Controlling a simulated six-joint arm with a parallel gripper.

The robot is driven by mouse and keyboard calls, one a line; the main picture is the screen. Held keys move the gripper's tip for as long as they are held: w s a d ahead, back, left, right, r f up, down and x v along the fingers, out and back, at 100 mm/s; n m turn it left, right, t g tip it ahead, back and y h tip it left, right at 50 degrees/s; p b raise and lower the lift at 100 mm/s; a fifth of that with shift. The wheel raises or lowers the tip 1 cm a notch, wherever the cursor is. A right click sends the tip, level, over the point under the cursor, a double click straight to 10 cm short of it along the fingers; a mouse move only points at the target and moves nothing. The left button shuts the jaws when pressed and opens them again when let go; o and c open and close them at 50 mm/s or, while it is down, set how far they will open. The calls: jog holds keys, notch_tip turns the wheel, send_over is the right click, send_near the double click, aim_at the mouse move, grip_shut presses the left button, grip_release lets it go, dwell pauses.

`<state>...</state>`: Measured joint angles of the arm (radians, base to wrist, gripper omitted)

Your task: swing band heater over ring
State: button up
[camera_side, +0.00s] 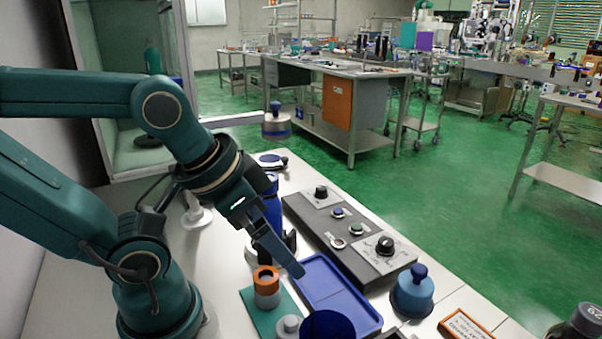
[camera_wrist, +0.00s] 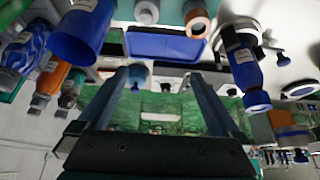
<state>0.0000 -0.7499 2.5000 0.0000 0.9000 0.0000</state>
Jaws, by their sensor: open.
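A copper-orange ring (camera_side: 266,275) sits on a grey cylinder on a teal plate; it also shows at the top of the wrist view (camera_wrist: 197,20). I cannot tell for certain which thing is the band heater. My gripper (camera_side: 292,266) is low, just right of the ring, beside the blue tray. In the wrist view its two fingers (camera_wrist: 160,76) are wide apart with nothing between them.
A blue tray (camera_side: 340,310) lies right of the ring, with a dark control panel (camera_side: 335,226) behind it. A light-blue knobbed dome (camera_side: 411,297) stands to the right. A blue cup (camera_side: 326,326) is at the front. A blue bottle (camera_side: 271,208) stands close behind my gripper.

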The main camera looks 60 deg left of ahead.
jog(key=shift+c, duration=0.3)
jog(key=c, duration=0.5)
jog(key=n+y, duration=1.3)
jog(key=n, duration=0.2)
send_near(275, 103)
jog(key=w+a+r, duration=0.1)
jog(key=w+a, duration=0.1)
jog(key=w, duration=0.1)
jog(key=shift+g, duration=0.8)
jog(key=a+f, duration=0.1)
jog(key=a, duration=0.1)
jog(key=a+f, duration=0.1)
jog(key=a, duration=0.1)
jog(key=a+f, duration=0.2)
jog(key=shift+w+a+f, duration=0.1)
jog(key=shift+w+a, duration=0.05)
jog(key=shift+w, duration=0.15)
jog(key=shift+w+a+f, duration=0.2)
jog(key=shift+a, duration=0.25)
